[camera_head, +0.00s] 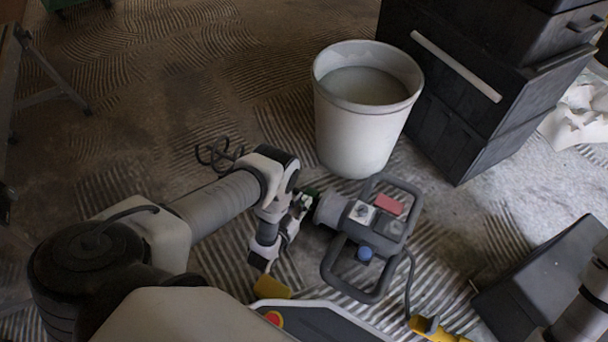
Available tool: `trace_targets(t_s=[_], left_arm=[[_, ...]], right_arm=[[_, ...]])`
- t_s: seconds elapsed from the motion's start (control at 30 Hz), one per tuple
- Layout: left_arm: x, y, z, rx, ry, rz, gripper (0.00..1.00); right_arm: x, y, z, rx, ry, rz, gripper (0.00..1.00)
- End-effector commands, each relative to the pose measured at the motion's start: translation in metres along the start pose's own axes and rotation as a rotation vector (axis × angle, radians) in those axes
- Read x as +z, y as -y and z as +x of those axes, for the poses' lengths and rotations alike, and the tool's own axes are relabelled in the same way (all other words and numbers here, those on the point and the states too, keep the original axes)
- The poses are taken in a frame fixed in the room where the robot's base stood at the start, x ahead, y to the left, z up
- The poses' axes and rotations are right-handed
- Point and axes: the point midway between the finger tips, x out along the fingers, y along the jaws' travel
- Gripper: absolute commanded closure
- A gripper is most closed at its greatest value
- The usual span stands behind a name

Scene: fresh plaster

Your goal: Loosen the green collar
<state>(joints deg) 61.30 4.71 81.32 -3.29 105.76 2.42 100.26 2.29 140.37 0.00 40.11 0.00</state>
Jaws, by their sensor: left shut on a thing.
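A grey power tool (374,232) with two loop handles, a red patch and a blue knob is in the middle of the head view. The green collar (313,191) shows as a small green patch at the left end of its grey neck. My left gripper (302,204) comes in from the left and is shut on the collar; its fingers hide most of it. A part of my right arm (585,315) shows at the lower right edge, and its gripper is out of view.
A white bucket (352,138) with grey contents stands just behind the tool. Stacked dark cases (450,110) stand at the back right, and a dark box (545,275) is at the right. A cable runs from the tool to a yellow item (432,328). The ridged floor at the left is mostly clear.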

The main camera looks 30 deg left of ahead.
Motion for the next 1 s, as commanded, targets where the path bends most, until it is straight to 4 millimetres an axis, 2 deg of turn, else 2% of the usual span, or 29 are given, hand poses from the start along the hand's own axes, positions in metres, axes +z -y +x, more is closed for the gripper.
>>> trace_targets(t_s=[0.03, 0.2, 0.77, 0.8, 0.87, 1.0], left_arm=[[0.0072, 0.0001, -0.0021, 0.000, -0.018, -0.001, 1.00], [0.0091, 0.0003, -0.0044, 0.001, -0.086, 0.000, 1.00], [0.0082, 0.0004, -0.0057, 0.002, -0.125, 0.000, 1.00], [0.0082, 0.0004, -0.0057, 0.002, -0.125, 0.000, 0.78], [0.0082, 0.0003, -0.0056, 0.002, -0.125, 0.000, 0.56], [0.0077, 0.0003, -0.0054, 0.002, -0.127, 0.000, 0.56]], right_arm=[[-0.0001, -0.0001, 0.0062, 0.000, 0.000, 0.000, 0.58], [-0.0005, -0.0002, 0.0123, 0.000, -0.001, 0.002, 0.58], [-0.0007, -0.0003, 0.0144, 0.000, -0.002, 0.002, 0.58], [-0.0007, -0.0003, 0.0144, 0.000, -0.002, 0.002, 0.58], [-0.0007, -0.0003, 0.0144, 0.000, -0.002, 0.002, 0.58], [-0.0007, -0.0003, 0.0143, 0.000, -0.002, 0.002, 0.58]])
